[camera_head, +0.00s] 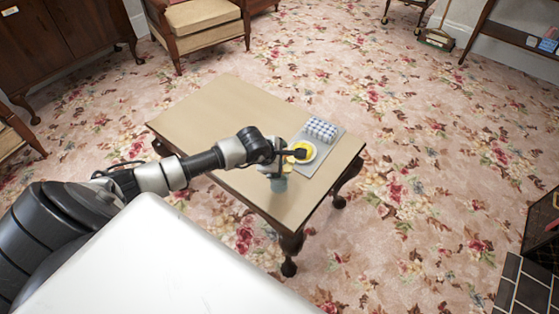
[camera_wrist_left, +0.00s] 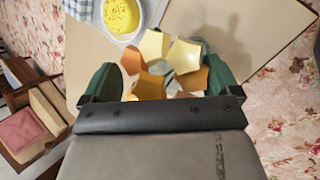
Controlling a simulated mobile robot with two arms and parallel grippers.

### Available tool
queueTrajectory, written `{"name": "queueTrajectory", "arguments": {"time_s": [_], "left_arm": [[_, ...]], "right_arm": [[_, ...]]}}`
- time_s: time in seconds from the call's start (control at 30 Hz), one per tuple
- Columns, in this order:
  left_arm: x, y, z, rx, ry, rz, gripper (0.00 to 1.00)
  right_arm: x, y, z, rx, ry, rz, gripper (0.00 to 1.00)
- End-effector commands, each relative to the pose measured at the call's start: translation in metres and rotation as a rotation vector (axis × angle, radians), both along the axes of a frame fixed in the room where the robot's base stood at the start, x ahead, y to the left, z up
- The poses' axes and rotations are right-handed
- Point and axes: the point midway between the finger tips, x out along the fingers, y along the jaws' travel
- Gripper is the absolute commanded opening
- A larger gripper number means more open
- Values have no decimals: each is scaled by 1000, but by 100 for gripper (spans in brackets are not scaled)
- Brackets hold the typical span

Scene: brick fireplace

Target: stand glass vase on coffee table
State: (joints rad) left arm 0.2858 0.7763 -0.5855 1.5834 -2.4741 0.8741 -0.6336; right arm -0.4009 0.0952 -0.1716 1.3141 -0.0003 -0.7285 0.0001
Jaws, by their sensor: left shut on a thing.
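The coffee table (camera_head: 215,115) has a pale wooden top and dark curved legs. My left gripper is shut on the vase, which looks upright. My right gripper is out of view.
A grey tray (camera_head: 328,158) lies beside the gripper, with a white plate (camera_head: 314,159) holding yellow food (camera_head: 303,147) and a checked cloth (camera_head: 320,129). The table's left half is bare. An armchair (camera_head: 203,18) stands behind.

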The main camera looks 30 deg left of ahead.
Motion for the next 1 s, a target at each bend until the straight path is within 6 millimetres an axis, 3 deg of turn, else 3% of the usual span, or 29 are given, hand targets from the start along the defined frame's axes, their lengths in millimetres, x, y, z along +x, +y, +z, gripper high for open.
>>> {"name": "queueTrajectory", "arguments": {"time_s": [0.23,0.27,0.3,0.67,1.0], "left_arm": [[0,0,0,0,-1,0,56],[0,0,-1,0,1,0,92],[0,0,0,0,1,0,99],[-3,1,7,1,0,0,100],[-40,10,64,4,0,-2,100]], "right_arm": [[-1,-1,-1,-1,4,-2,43],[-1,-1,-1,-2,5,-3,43],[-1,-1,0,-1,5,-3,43],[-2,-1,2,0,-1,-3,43],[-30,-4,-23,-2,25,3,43]]}}
